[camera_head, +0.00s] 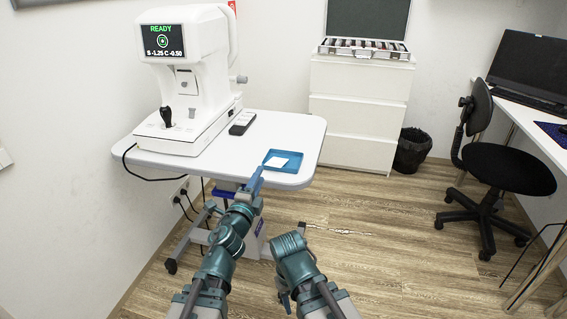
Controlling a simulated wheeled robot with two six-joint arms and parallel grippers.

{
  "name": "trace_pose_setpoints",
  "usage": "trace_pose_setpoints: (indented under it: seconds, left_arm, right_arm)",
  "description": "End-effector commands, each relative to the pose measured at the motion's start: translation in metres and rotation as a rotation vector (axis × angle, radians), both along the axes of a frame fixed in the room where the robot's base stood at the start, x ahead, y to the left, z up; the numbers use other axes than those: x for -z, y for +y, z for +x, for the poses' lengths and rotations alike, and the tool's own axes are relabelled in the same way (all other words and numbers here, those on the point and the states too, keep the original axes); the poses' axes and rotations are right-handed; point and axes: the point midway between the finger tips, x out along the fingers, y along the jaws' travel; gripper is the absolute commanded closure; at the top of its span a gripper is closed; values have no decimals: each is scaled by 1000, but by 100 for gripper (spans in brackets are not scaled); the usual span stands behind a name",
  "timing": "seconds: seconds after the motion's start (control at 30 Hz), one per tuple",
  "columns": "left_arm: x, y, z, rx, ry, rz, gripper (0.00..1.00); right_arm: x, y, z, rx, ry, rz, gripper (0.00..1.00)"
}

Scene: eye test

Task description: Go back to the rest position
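My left gripper (256,178) is at the front edge of the white table, just short of the blue tray (268,161). Its fingers show small and nearly edge-on, so I cannot tell whether they are open or shut. I see nothing clearly held in it. My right arm is bent low at the bottom middle, in front of the table. Its gripper is mostly hidden by the arm, and its fingers cannot be made out.
A white eye-test machine (196,75) with a lit "READY" screen stands on the table (228,156). A dark remote-like device (242,123) lies beside it. The tray holds a white paper (277,162). A drawer cabinet (357,110), bin (411,150) and black chair (508,170) stand beyond open floor.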

Motion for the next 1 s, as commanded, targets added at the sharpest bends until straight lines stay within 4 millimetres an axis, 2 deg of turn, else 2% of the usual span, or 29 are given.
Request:
trace_pose_setpoints:
  seconds: [0.17, 0.27, 0.37, 0.47, 0.57, 0.7, 0.8, 1.0]
  left_arm:
    - [3, 4, 1, -25, 19, -25, 65]
    - [14, 19, 5, -114, 92, -105, 65]
    - [40, 43, 5, -266, 229, -246, 65]
    - [79, 63, -6, -437, 407, -397, 65]
    - [122, 75, -31, -606, 603, -528, 65]
    - [177, 73, -82, -824, 884, -660, 65]
    - [202, 64, -121, -949, 1059, -710, 65]
    - [227, 45, -189, -1138, 1341, -732, 65]
  right_arm:
    - [0, 0, 0, 0, 0, 0, 50]
    - [0, 0, 0, 0, 0, 0, 50]
    - [0, 0, 0, 0, 0, 0, 50]
    - [0, 0, 0, 0, 0, 0, 50]
    - [0, 0, 0, 0, 0, 0, 50]
    - [0, 0, 0, 0, 0, 0, 50]
    - [0, 0, 0, 0, 0, 0, 50]
    - [0, 0, 0, 0, 0, 0, 50]
